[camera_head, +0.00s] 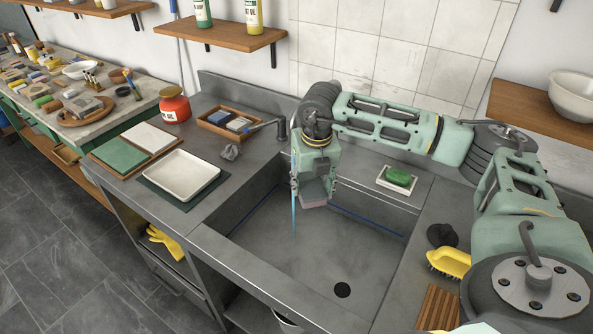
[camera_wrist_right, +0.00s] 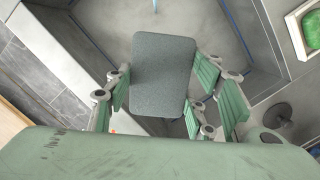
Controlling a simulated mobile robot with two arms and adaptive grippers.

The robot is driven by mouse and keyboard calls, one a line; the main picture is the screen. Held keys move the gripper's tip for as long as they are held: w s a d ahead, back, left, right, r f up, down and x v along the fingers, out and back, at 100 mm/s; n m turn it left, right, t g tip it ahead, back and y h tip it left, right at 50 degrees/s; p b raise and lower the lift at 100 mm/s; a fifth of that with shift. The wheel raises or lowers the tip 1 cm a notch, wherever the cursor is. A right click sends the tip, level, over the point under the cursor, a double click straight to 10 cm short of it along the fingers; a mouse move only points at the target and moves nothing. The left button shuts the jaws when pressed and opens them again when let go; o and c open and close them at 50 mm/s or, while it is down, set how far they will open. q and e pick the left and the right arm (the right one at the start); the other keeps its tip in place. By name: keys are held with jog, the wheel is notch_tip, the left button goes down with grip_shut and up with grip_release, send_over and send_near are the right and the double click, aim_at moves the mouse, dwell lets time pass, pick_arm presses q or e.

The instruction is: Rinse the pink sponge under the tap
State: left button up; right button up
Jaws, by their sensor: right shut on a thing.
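My right gripper (camera_head: 313,186) is shut on the sponge (camera_head: 314,203) and holds it above the sink basin (camera_head: 290,248). The sponge's lower part looks dull pink in the head view; in the right wrist view its facing side (camera_wrist_right: 164,74) is grey-green, between the fingers. The dark tap (camera_head: 282,130) stands at the sink's back left corner, its spout partly hidden by my gripper. A thin blue water stream (camera_head: 294,215) falls into the basin just left of the sponge. In the wrist view the stream (camera_wrist_right: 155,5) shows beyond the sponge's far edge, apart from it. My left gripper is not in view.
A yellow brush (camera_head: 449,262) sits on the right counter. The basin floor is clear around the drain (camera_head: 342,290).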

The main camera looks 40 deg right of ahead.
jog(key=shift+s+r, duration=0.45)
jog(key=shift+s, duration=0.05)
jog(key=shift+s+a+r+p, duration=0.15)
jog(key=shift+s+r+p, duration=0.2)
jog(key=shift+s+r, duration=0.6)
jog(key=shift+s+a+r+p, duration=0.1)
jog(key=shift+s+r+p, duration=0.4)
jog(key=shift+s, duration=0.6)
jog(key=shift+r, duration=0.1)
